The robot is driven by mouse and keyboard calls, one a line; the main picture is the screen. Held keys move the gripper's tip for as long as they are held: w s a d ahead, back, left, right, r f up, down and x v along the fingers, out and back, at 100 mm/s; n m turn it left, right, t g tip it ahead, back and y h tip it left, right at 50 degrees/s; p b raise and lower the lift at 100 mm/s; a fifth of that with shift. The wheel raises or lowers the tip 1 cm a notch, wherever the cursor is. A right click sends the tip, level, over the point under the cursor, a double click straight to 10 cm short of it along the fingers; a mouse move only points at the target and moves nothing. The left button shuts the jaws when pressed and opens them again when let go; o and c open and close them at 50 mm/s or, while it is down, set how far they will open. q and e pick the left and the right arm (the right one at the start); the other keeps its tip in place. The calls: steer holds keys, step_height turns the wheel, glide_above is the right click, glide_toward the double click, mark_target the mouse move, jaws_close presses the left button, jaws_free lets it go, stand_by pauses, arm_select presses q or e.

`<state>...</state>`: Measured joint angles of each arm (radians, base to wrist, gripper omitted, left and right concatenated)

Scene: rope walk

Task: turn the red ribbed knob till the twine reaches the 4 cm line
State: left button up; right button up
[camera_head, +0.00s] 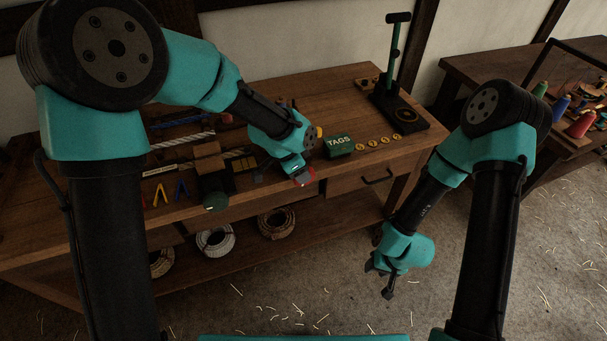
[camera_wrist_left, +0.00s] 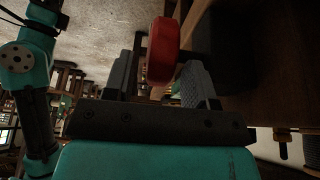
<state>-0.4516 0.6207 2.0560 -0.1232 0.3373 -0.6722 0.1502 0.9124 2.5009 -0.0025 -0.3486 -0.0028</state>
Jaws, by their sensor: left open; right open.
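The red knob (camera_wrist_left: 162,52) shows in the left wrist view between the finger ends of my left gripper (camera_wrist_left: 160,78). The jaws are open, one finger on each side of it; I cannot tell whether either touches. In the head view only a little red of the knob (camera_head: 311,178) shows beside my left gripper (camera_head: 301,177), at the bench's front edge. My right gripper (camera_head: 379,279) is open and empty, pointing down in front of the bench. I cannot make out the twine or the 4 cm line.
The wooden bench (camera_head: 350,168) carries a green TAGS box (camera_head: 338,146), round yellow tags (camera_head: 378,142), a black stand (camera_head: 400,112) and a wooden block device with a green knob (camera_head: 215,202). Rope coils (camera_head: 215,240) lie on the shelf below. Spools (camera_head: 580,124) stand on another bench at right.

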arm_select(q)
steer(key=shift+x, duration=1.45)
steer(key=c, duration=0.9)
